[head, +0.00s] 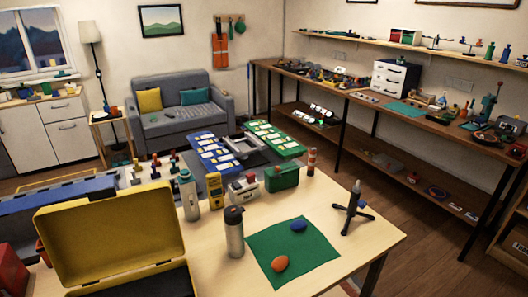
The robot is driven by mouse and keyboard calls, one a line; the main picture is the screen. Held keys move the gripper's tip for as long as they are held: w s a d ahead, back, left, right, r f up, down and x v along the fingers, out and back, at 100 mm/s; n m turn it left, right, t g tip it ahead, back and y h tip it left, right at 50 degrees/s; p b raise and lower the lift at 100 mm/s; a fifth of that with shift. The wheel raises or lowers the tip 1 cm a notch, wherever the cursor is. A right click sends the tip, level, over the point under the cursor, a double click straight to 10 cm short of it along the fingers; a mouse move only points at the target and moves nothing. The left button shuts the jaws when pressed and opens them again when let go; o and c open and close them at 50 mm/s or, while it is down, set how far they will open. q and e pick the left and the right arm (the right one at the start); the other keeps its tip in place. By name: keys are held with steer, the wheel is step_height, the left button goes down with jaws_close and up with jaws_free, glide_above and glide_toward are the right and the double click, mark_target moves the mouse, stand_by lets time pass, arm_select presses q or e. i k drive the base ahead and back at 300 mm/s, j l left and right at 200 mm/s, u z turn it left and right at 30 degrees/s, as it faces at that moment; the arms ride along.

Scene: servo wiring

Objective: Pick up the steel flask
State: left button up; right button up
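The steel flask (235,240) stands upright on the light wooden table. It is a brushed grey cylinder with a dark lid. It stands just left of a green mat (262,246). A second, paler grey bottle (189,198) stands upright farther back and to the left. Neither of my grippers shows in the head view, so their state cannot be seen. Nothing visibly touches the flask.
An open yellow case (110,235) fills the near left. An orange egg-shaped object (280,263) and a blue one (298,225) lie on the mat. A yellow meter (215,190), green box (282,178) and black tripod stand (354,208) are nearby. The right front tabletop is bare.

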mark_target(233, 229)
steer(key=k+l, duration=0.7)
steer(key=k, duration=0.25)
